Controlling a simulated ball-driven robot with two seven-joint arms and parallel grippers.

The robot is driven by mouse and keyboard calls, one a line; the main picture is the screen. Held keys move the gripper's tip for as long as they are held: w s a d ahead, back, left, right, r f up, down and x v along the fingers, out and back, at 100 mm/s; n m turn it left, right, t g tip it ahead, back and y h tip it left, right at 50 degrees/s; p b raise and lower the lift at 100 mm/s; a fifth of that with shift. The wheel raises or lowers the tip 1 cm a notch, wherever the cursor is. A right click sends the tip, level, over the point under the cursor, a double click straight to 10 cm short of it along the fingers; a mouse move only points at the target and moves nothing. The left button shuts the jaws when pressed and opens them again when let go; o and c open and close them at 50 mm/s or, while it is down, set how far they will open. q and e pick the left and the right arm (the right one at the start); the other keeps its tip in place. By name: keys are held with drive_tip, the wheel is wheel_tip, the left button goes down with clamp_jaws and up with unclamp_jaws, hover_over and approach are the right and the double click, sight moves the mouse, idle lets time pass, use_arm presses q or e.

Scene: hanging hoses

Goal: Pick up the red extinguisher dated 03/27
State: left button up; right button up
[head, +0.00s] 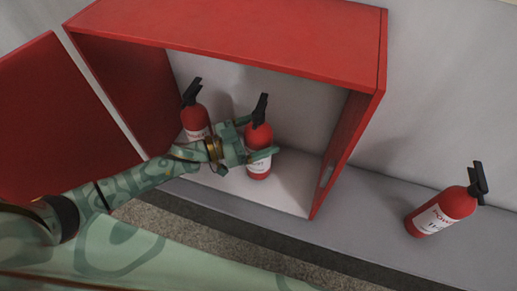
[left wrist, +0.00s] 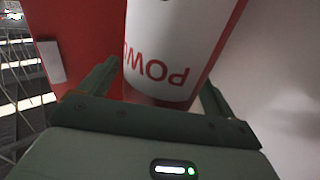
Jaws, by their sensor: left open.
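Two red extinguishers with black handles stand inside the open red cabinet (head: 230,35): a left one (head: 194,119) and a right one (head: 259,137). A third red extinguisher (head: 440,212) stands outside on the grey ledge, to the right, with a white label. My left gripper (head: 262,138) is open, with its fingers on either side of the right cabinet extinguisher. In the left wrist view that extinguisher's white label (left wrist: 165,50) shows upside-down red letters, between the fingers (left wrist: 155,92). No date is readable on any label. My right gripper is not in view.
The cabinet door (head: 50,115) hangs open at the left. The cabinet's right wall (head: 345,150) stands between the inside and the outer extinguisher. The grey ledge (head: 360,225) is clear between the cabinet and that extinguisher.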

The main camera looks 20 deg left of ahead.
use_arm(q)
drive_tip(key=c, duration=2)
drive_tip(key=shift+r, duration=0.15)
clamp_jaws()
